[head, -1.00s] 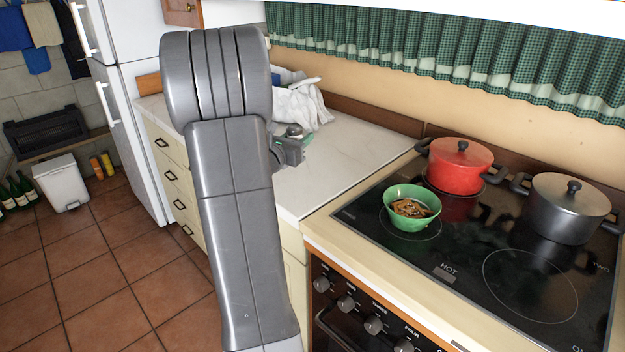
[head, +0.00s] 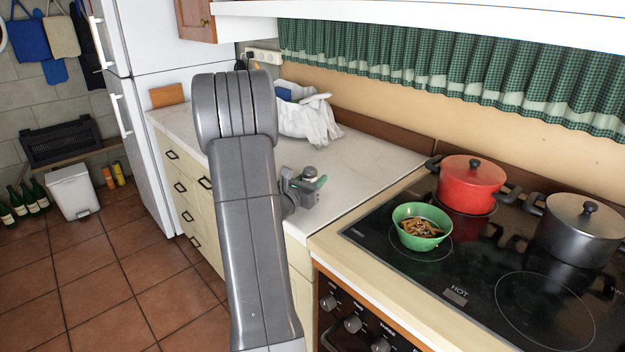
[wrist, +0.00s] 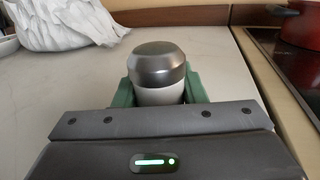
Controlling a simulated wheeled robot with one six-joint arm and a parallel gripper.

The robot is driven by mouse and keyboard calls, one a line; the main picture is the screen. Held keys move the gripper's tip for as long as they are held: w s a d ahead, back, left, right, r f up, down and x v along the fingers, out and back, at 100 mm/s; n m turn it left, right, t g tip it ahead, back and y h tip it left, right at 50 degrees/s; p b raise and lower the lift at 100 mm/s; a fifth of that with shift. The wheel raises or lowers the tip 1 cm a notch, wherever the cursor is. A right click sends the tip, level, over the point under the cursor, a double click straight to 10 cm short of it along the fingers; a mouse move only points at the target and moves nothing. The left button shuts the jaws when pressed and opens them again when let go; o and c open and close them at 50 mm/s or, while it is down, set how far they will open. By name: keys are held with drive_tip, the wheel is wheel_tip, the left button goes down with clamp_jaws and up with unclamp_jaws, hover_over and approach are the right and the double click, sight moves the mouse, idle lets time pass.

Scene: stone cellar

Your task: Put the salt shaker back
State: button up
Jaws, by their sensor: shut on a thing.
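The salt shaker (wrist: 160,75) has a metallic cap over a pale body. It stands upright between the green fingers of my gripper (wrist: 160,92) in the wrist view, which is shut on it. In the head view the gripper (head: 312,184) and the shaker's cap (head: 309,171) show just right of my arm, over the front part of the white counter (head: 370,165). I cannot tell whether the shaker's base touches the counter; its lower part is hidden by the gripper.
To the right is the black stove (head: 470,265) with a green bowl of food (head: 422,228), a red pot (head: 471,186) and a dark pot (head: 580,230). The counter between cloth and stove is clear.

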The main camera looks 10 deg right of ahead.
drive_tip(key=shift+f+b, duration=0.2)
drive_tip(key=shift+b, duration=0.15)
drive_tip(key=o, duration=1.1)
drive_tip(key=shift+r, duration=0.1)
drive_tip(key=shift+r+p, duration=0.1)
drive_tip(key=shift+p, duration=0.2)
drive_tip(key=shift+r, duration=0.15)
drive_tip(key=b+v, duration=0.2)
drive_tip(key=v, duration=1)
